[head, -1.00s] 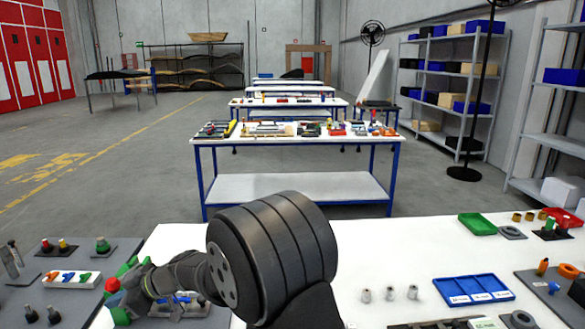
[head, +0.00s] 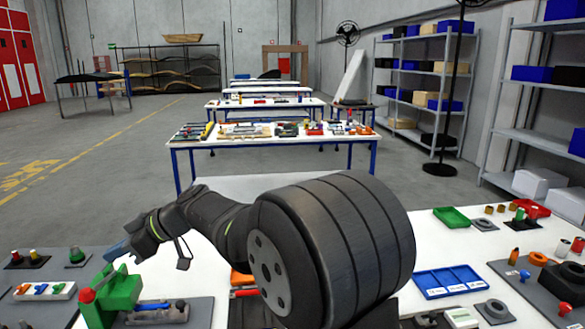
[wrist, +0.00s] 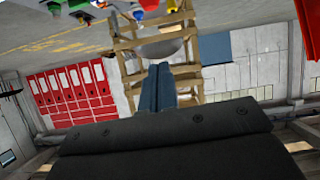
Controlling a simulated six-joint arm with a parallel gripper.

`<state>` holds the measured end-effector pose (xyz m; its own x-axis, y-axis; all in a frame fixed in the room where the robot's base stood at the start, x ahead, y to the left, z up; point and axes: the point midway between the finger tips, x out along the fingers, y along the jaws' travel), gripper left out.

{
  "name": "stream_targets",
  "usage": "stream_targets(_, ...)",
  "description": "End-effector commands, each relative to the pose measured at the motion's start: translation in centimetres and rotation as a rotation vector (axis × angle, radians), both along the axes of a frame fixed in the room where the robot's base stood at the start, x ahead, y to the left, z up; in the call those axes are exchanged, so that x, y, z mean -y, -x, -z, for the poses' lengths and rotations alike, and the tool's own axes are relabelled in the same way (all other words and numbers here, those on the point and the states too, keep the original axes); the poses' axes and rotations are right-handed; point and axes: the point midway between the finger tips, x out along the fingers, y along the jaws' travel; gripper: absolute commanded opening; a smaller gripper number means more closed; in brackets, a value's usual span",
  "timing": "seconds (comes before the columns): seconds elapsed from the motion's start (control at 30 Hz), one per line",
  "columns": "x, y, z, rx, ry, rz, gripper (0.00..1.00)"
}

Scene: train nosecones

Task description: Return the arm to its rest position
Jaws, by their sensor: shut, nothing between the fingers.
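My gripper (head: 117,250) is at the left end of my dark arm in the head view, raised over the left part of the white table, close above a green block-like fixture with a red knob (head: 112,292). In the wrist view my gripper's two blue-grey fingers (wrist: 160,86) lie together, with nothing seen between them. Part of the table is hidden behind my arm.
A blue divided tray (head: 446,281), a green tray (head: 451,218) and a red tray (head: 530,209) stand on the right of the table. Grey boards with small parts lie at the left and right. White table between my arm and the blue tray is mostly clear.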

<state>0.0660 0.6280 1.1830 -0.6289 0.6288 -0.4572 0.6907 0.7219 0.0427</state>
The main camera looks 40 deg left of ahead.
Motion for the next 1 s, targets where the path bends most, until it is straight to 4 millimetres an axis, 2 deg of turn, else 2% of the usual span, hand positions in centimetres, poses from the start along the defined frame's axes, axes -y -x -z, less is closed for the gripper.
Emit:
stream_targets(0.1,-0.5,0.0,1.4,0.044,0.050,-0.036,0.00)
stream_targets(0.3,-0.7,-0.4,2.7,0.099,0.107,-0.070,0.00)
stream_targets(0.73,-0.8,-0.5,3.2,0.121,0.129,-0.082,0.00)
stream_targets(0.77,-0.8,-0.5,3.2,0.121,0.129,-0.082,0.04)
stream_targets(1.0,-0.8,-0.5,3.2,0.121,0.129,-0.082,0.51)
